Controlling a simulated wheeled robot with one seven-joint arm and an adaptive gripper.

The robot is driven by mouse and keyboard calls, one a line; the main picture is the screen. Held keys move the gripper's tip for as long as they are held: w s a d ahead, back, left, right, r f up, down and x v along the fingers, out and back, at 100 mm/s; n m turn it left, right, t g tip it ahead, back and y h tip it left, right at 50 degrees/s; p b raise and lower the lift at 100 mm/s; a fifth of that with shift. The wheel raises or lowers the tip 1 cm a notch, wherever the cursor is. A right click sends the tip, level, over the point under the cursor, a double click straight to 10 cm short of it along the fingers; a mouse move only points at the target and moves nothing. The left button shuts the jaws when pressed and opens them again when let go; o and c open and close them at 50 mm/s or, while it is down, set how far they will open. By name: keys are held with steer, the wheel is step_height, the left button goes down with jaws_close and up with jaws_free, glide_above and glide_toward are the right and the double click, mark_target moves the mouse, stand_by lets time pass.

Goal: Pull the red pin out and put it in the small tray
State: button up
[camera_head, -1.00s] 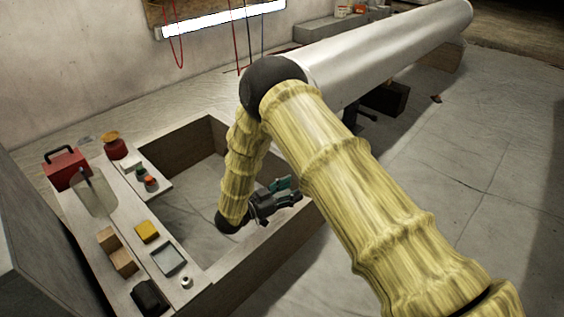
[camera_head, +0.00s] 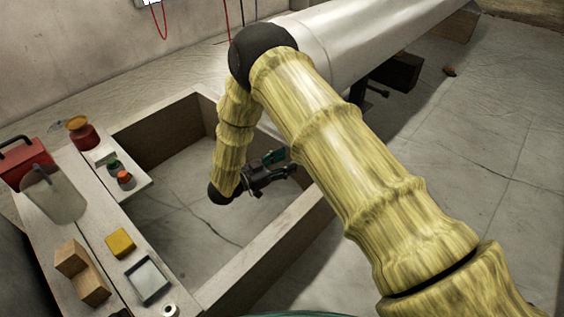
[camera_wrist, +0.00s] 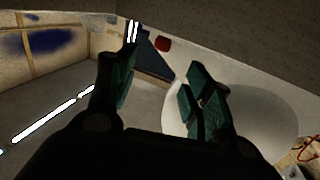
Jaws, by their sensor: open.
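A small orange-red piece (camera_head: 124,177) stands beside a green piece (camera_head: 114,166) on a short pale board at the left in the head view. It may be the red pin; it is too small to tell how it is seated. The small tray (camera_head: 135,293), shallow, square and grey with a dark rim, lies on the pale bench at the lower left. My gripper (camera_head: 280,163) is open and empty over the boxed-in floor area, well to the right of both. Its spread fingers (camera_wrist: 163,65) also show in the wrist view, with neither piece between them.
A yellow block (camera_head: 120,243), wooden blocks (camera_head: 82,272), a white ring (camera_head: 170,310), a translucent container (camera_head: 55,197), a red case (camera_head: 25,163) and a red jar (camera_head: 82,136) crowd the bench. A wooden wall (camera_head: 262,262) borders the open floor under my gripper.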

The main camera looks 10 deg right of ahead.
steer(key=shift+b+x, duration=2.55)
steer(key=shift+x, duration=2.8)
steer(key=shift+w, duration=0.1)
jaws_close()
steer(key=shift+r+p, duration=2.4)
steer(key=shift+r, duration=0.15)
steer(key=shift+r+p, duration=1.9)
steer(key=shift+r, duration=0.05)
